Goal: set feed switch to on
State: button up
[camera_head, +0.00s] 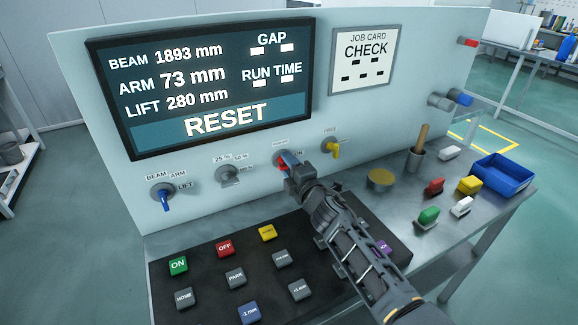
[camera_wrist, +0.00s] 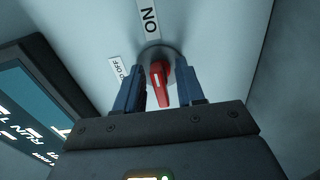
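The red feed switch (camera_head: 282,166) sits on the upright panel, on a round grey base, with an ON label to its right. In the wrist view the red lever (camera_wrist: 160,83) lies between the two blue fingers of my gripper (camera_wrist: 160,90), with a narrow gap showing on each side. The lever points away from the ON label. In the head view my gripper (camera_head: 288,161) covers part of the switch.
A screen (camera_head: 205,82) reading RESET is above. Below lies a black button board (camera_head: 205,255). A blue bin (camera_head: 503,175) and loose blocks are at right.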

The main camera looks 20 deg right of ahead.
jog(key=s+p, duration=0.3)
jog(key=s, duration=0.4)
jog(key=shift+s+d, duration=0.35)
jog(key=shift+d, duration=0.1)
